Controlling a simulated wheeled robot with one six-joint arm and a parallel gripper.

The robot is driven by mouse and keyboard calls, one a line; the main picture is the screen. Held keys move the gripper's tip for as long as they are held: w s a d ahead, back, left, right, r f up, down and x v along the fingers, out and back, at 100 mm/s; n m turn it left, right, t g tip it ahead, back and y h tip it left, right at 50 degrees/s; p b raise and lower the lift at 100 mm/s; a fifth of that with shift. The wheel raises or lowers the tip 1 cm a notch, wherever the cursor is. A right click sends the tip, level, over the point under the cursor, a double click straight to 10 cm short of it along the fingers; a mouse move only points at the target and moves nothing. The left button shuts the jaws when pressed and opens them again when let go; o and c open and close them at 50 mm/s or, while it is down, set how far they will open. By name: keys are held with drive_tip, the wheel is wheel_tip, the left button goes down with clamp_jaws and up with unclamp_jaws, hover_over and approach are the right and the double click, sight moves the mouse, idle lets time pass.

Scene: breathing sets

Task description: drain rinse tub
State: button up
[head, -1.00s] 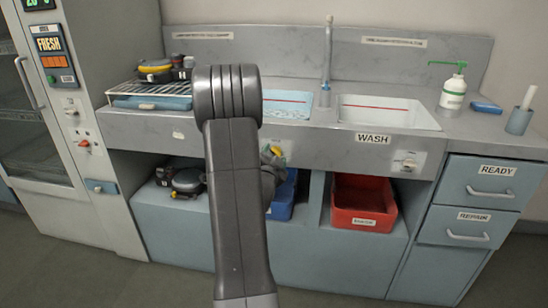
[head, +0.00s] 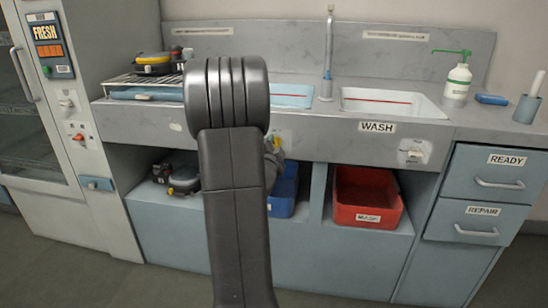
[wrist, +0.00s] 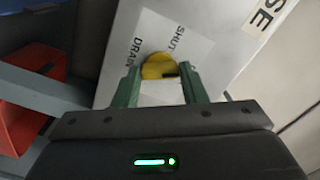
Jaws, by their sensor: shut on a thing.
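The rinse tub (head: 290,95) is the left basin in the counter, pale blue inside with a red line across it. My arm hides its left part, and I cannot tell its water level. Below it, on the counter front, is a round yellow drain knob (wrist: 157,66) with a dark mark on its right side. It sits on a white plate (wrist: 178,48) lettered DRAIN and SHUT. My gripper (wrist: 160,82) is shut on the knob, with one green finger on each side. In the head view my arm mostly hides the gripper.
The wash tub (head: 392,103) lies to the right. A blue bin (head: 283,192) and a red bin (head: 367,200) stand under the counter. Black gear (head: 180,178) is on the lower shelf; yellow-black gear (head: 155,63) is on the rack (head: 143,82). The soap bottle (head: 457,82) stands far right.

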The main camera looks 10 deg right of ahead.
drive_tip(key=shift+f+m+b, duration=0.1)
drive_tip(key=shift+m+b, duration=0.4)
drive_tip(key=shift+b, duration=0.15)
drive_tip(key=o, duration=1)
drive_tip(key=p+v, duration=0.1)
drive_tip(key=v, duration=1.2)
drive_tip(key=shift+s+a, duration=0.15)
drive_tip(key=shift+s, duration=0.25)
